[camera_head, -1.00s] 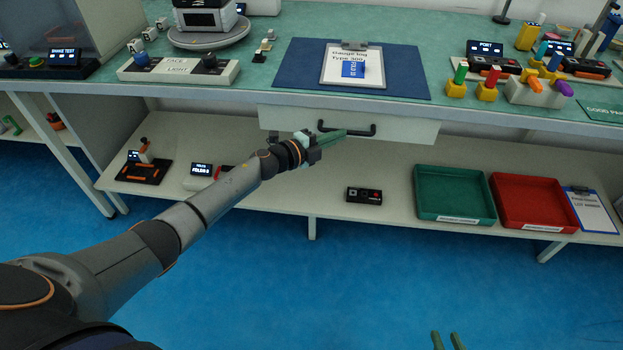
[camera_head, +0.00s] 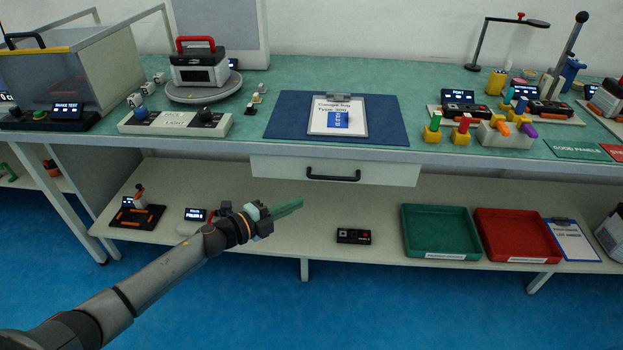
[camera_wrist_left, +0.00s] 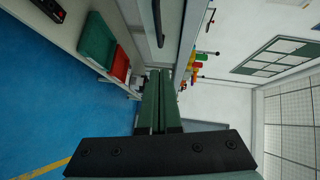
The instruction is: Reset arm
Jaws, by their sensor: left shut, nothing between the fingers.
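My left gripper (camera_head: 287,208) has green fingers and is shut and empty. In the head view it hangs in front of the bench, below and left of the drawer handle (camera_head: 333,175), apart from it. In the left wrist view its two green fingers (camera_wrist_left: 158,100) lie side by side, with the drawer handle (camera_wrist_left: 158,24) beyond and above them. My left arm (camera_head: 140,290) reaches in from the lower left. My right gripper does not show in the current views.
The bench top (camera_head: 240,130) carries a clipboard (camera_head: 338,116), a light box (camera_head: 175,123) and a turntable device (camera_head: 200,68). The lower shelf (camera_head: 330,262) holds a green tray (camera_head: 440,255), a red tray (camera_head: 520,258) and a small black device (camera_head: 353,236). Blue floor in front is clear.

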